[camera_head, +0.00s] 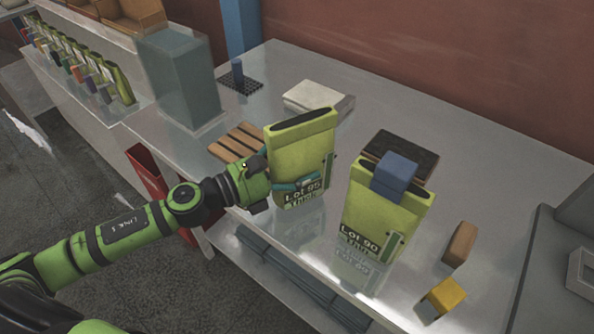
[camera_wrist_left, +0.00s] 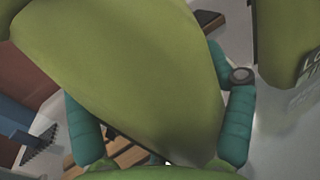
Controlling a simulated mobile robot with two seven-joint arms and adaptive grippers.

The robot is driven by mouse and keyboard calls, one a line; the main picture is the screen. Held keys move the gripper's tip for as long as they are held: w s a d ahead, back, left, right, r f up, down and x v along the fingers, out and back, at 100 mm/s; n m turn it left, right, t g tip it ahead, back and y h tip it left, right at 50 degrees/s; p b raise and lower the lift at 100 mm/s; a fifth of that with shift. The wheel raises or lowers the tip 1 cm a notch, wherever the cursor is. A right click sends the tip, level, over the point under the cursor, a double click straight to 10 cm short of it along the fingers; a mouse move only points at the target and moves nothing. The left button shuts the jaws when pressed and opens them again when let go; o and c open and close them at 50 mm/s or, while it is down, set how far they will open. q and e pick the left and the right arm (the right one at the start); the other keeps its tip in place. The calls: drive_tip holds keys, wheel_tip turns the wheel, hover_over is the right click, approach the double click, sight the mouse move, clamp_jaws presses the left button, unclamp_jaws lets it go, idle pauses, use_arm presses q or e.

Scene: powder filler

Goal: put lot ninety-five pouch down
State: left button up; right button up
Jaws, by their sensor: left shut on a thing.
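The lot 95 pouch (camera_head: 303,158) is yellow-green with a dark top strip and a label reading "Lot 95". It stands upright at the near edge of the grey table (camera_head: 480,185). My left gripper (camera_head: 297,185) is shut on it low down, with teal fingers on its sides. In the left wrist view the pouch (camera_wrist_left: 135,70) fills the middle between the two fingers (camera_wrist_left: 160,130). I cannot tell whether its base touches the table. My right gripper is not in view.
The lot 90 pouch (camera_head: 382,218) stands to the right, with a blue block (camera_head: 394,176) at its top and a dark board (camera_head: 413,157) behind. A slatted wooden rack (camera_head: 237,143) and grey-green box (camera_head: 180,78) are left. A brown block (camera_head: 460,243) and yellow block (camera_head: 445,295) lie right.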

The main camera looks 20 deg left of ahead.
use_arm(q)
wheel_tip(320, 180, down, 2)
drive_tip(key=shift+f, duration=0.1)
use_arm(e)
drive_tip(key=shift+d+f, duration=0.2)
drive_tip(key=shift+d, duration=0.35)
use_arm(q)
drive_tip(key=shift+f, duration=0.15)
drive_tip(key=o, duration=1.3)
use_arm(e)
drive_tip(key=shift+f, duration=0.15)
